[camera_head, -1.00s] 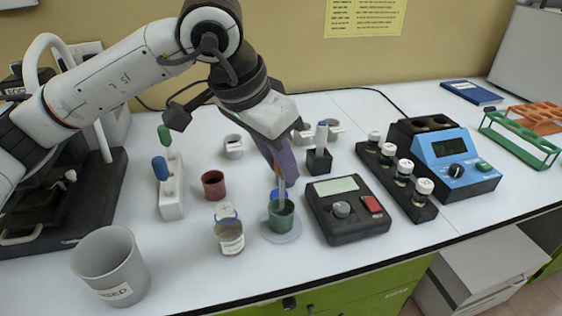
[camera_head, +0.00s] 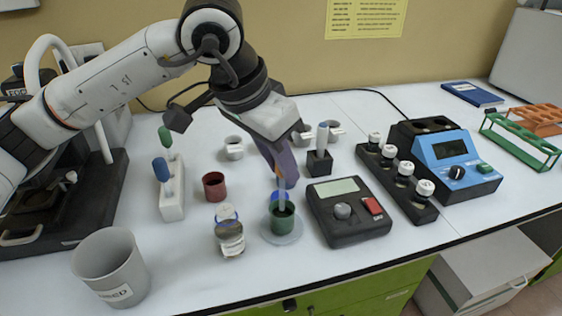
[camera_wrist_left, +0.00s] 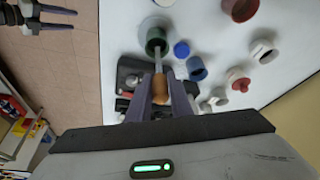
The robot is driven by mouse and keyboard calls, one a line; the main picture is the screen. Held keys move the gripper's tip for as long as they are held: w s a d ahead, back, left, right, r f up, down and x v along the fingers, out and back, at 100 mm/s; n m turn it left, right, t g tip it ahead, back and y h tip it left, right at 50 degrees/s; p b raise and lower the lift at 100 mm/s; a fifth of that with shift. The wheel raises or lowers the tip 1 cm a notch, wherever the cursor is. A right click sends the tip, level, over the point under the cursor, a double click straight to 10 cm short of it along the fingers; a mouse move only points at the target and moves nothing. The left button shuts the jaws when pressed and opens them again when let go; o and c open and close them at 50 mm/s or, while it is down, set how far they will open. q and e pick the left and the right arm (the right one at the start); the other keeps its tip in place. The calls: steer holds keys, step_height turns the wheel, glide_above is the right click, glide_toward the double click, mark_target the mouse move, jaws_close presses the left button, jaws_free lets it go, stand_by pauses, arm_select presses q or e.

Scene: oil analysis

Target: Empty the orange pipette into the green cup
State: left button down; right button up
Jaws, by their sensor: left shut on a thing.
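My left gripper (camera_head: 284,184) is shut on the orange pipette and holds it upright above the green cup. In the left wrist view the pipette's orange bulb (camera_wrist_left: 159,86) sits between the two fingers. Its pale stem (camera_wrist_left: 157,60) points at the green cup (camera_wrist_left: 155,40), and the tip appears to be inside the mouth. In the head view the green cup (camera_head: 283,217) stands on a round pale disc (camera_head: 294,236). The pipette's end is hidden in the cup. My right gripper (camera_wrist_left: 58,17) shows only at the upper left of the wrist view, fingers apart, empty.
A blue cap or cup (camera_head: 279,195) stands just behind the green cup. A dark meter (camera_head: 350,222) is close on the right, a small jar (camera_head: 230,240) on the left, and a red cup (camera_head: 214,186) behind left. A grey bin (camera_head: 110,265) stands at front left.

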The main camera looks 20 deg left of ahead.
arm_select(q)
steer(key=shift+r, duration=0.15)
steer(key=shift+r+p, duration=0.8)
steer(key=shift+r, duration=0.6)
steer(key=c, duration=2.4)
jaws_free()
steer(key=shift+o, duration=0.2)
steer(key=shift+r+p, duration=0.85)
steer(key=shift+r, duration=0.65)
